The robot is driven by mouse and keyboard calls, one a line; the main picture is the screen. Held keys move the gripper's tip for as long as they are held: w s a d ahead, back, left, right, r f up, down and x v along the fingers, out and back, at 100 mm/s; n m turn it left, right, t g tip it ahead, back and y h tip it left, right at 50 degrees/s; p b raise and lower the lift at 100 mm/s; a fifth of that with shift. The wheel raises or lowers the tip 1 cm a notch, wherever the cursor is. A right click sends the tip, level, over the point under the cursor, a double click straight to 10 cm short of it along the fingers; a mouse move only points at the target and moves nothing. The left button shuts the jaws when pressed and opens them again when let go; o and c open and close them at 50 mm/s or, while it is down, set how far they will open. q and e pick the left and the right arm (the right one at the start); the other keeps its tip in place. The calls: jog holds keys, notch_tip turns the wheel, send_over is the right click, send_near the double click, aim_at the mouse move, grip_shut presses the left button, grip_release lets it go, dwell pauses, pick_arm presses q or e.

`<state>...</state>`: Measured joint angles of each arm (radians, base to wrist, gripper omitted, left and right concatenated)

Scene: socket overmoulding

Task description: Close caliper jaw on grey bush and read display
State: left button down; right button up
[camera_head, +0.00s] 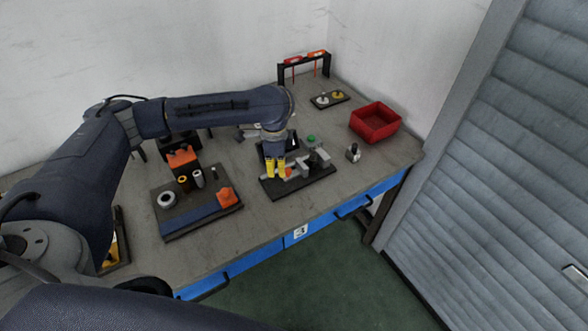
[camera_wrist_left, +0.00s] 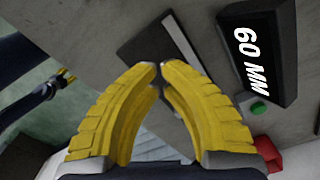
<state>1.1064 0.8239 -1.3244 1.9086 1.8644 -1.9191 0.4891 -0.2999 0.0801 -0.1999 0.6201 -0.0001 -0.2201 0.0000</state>
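My left gripper (camera_head: 275,174) has yellow fingers and hangs low over a black fixture plate (camera_head: 318,187) in the head view. In the left wrist view its fingertips (camera_wrist_left: 158,68) nearly meet, with nothing visible between them. A black display (camera_wrist_left: 258,52) reads "60 MM", with a green button (camera_wrist_left: 258,108) beside it. A pale grey bar (camera_wrist_left: 181,42) lies on a dark plate there. Which part is the caliper jaw I cannot tell; the fingers hide some of it. A small grey cylinder (camera_head: 199,179), possibly the bush, stands on the left tray. My right gripper (camera_wrist_left: 65,78) seems to show small, its opening unclear.
The left tray (camera_head: 190,228) holds a pale ring (camera_head: 166,199), a dark-and-orange cylinder (camera_head: 183,184) and an orange block (camera_head: 226,196). A red bin (camera_head: 375,122) stands at the right. A black rack (camera_head: 303,68) stands behind.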

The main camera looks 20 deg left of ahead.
aim_at(298, 171)
pick_arm(q)
jog(key=shift+f, duration=0.25)
jog(key=shift+f, duration=0.6)
jog(key=shift+w+d+r, duration=0.1)
jog(key=shift+w+d, duration=1)
jog(key=shift+w, duration=0.3)
jog(key=shift+w+d, duration=1.1)
jog(key=shift+w, duration=0.3)
dwell(2.6)
notch_tip(298, 171, up, 8)
dwell(1.1)
jog(key=shift+a, duration=0.1)
